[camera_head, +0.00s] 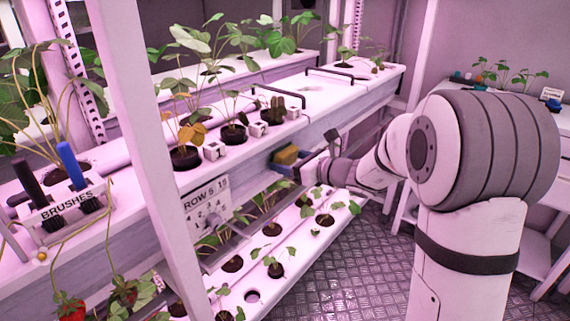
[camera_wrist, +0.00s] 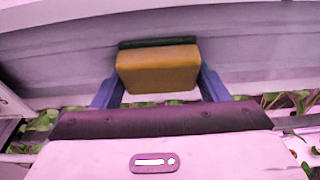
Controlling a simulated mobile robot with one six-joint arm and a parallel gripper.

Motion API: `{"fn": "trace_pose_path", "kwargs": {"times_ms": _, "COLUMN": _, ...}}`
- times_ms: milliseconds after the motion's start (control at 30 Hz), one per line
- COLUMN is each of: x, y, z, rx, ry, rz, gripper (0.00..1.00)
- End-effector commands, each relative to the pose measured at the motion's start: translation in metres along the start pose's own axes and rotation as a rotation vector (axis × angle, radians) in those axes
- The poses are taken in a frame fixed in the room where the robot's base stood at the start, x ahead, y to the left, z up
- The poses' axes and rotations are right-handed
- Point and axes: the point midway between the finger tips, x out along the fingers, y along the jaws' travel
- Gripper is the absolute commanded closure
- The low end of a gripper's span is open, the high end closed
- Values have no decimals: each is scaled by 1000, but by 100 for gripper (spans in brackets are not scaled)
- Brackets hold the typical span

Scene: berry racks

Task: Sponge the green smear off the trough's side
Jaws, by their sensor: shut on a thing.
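A yellow sponge with a dark green layer on its far face (camera_wrist: 158,70) is held between the blue fingers of my gripper (camera_wrist: 157,88). In the head view the sponge (camera_head: 287,154) is at the side of the white trough (camera_head: 318,131), and my gripper (camera_head: 288,168) reaches toward that side from the right. In the wrist view the sponge's far face is against or very close to the trough's side (camera_wrist: 255,50); I cannot tell if it touches. No green smear shows clearly; it may be hidden behind the sponge.
Potted plants (camera_head: 234,134) and small white cubes stand on the trough's top, with black handles. A lower trough (camera_head: 262,280) with seedlings lies below the gripper. The metal floor (camera_head: 350,270) is clear.

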Motion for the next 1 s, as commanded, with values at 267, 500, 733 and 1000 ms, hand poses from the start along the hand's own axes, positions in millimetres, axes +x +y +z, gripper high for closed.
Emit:
{"fn": "trace_pose_path", "kwargs": {"times_ms": 267, "x": 1, "y": -13, "z": 1, "rx": 1, "ry": 0, "rz": 0, "gripper": 51}}
{"fn": "trace_pose_path", "kwargs": {"times_ms": 500, "x": 0, "y": -32, "z": 1, "rx": 0, "ry": -1, "rz": -1, "gripper": 51}}
{"fn": "trace_pose_path", "kwargs": {"times_ms": 733, "x": 0, "y": -43, "z": 0, "rx": 0, "ry": -1, "rz": 0, "gripper": 51}}
{"fn": "trace_pose_path", "kwargs": {"times_ms": 1000, "x": 2, "y": -34, "z": 1, "rx": -1, "ry": -2, "rz": 4, "gripper": 51}}
